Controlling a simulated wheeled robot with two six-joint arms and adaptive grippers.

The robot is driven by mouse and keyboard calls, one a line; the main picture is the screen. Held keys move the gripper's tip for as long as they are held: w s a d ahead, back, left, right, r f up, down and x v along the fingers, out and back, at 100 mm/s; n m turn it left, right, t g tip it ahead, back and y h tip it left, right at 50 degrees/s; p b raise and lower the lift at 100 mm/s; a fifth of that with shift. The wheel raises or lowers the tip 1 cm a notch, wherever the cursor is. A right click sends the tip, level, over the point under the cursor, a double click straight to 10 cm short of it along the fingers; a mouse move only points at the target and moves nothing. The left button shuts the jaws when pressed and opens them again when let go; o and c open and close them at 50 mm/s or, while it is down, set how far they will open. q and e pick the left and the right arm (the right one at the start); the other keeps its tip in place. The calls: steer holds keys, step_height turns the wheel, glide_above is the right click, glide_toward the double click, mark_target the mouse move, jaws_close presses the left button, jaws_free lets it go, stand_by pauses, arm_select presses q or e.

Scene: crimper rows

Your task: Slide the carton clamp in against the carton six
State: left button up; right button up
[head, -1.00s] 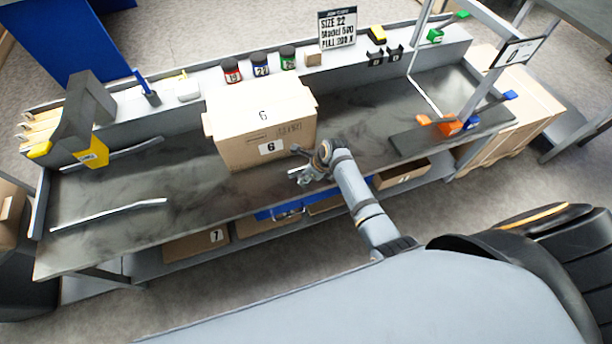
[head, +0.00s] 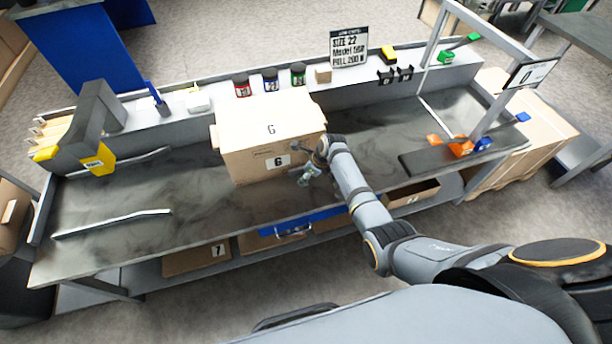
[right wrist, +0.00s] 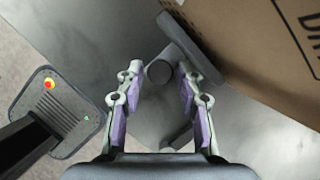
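Carton six (head: 254,164) is a large brown box, marked 6, on the dark bench top; its printed side fills the upper right of the right wrist view (right wrist: 270,60). The carton clamp shows in the right wrist view as a dark grey bar (right wrist: 192,47) with a round post (right wrist: 160,72). The bar lies along the carton's edge; I cannot tell whether they touch. My right gripper (head: 309,176) is by the carton's front right corner. Its fingers (right wrist: 158,80) are spread on either side of the post, with a gap at the left finger. My left gripper is out of view.
A dark tester pad with a red button (right wrist: 48,84) is left of the gripper in the wrist view. Orange blocks (head: 460,146) sit at the bench's right. Jars (head: 270,80) and a sign (head: 349,47) stand on the back ledge. The bench left of the carton is mostly clear.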

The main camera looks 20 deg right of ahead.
steer(key=shift+r, duration=0.15)
steer(key=v, duration=1.1)
steer(key=shift+d+r, duration=0.2)
steer(key=shift+r, duration=0.1)
steer(key=shift+s, duration=0.15)
